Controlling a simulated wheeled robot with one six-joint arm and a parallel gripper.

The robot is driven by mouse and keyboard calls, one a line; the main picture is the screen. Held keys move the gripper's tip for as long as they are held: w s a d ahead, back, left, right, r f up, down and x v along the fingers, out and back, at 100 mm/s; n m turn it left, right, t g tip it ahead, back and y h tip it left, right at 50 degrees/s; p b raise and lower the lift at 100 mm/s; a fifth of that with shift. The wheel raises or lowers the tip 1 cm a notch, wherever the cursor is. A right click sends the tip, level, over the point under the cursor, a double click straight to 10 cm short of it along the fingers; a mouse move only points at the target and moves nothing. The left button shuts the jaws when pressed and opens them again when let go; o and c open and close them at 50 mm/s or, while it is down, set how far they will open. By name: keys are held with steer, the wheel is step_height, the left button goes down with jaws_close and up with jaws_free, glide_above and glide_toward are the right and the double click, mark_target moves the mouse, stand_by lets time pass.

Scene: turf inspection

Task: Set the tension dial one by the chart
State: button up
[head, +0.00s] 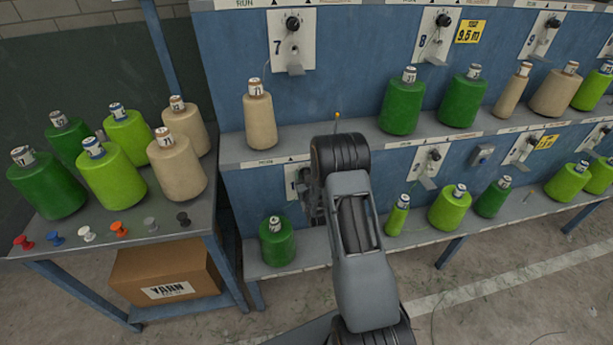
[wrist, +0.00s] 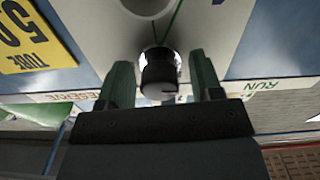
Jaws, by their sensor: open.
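In the wrist view a black dial (wrist: 158,70) with a pale mark on its face sits between the two green fingers of my gripper (wrist: 160,82). The fingers are open, one on each side of the dial, with a visible gap on both sides. A green thread runs behind the dial on a pale plate (wrist: 222,30). In the head view my arm hides most of this lower-row plate (head: 290,183) and its dial; its number is not readable. Other black dials sit on plate 7 (head: 293,22) and plate 8 (head: 443,20). No chart is clearly visible.
A green cone (head: 277,242) is left of my arm. A yellow tag (wrist: 25,40) lies beside the plate. The side table (head: 145,238) holds several cones and coloured pins, above a yarn box (head: 165,272).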

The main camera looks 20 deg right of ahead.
steer(key=c, duration=0.9)
steer(key=shift+f+m+b, duration=0.1)
steer(key=shift+m+b, duration=0.2)
steer(key=shift+b, duration=0.3)
steer(key=shift+f+m+b, duration=0.1)
steer(key=shift+m+b, duration=0.5)
steer(key=shift+b, duration=0.25)
steer(key=shift+m+b, duration=0.7)
steer(key=shift+b, duration=0.2)
steer(key=m+b, duration=0.4)
steer(key=shift+r+m, duration=0.2)
steer(key=shift+m, duration=0.2)
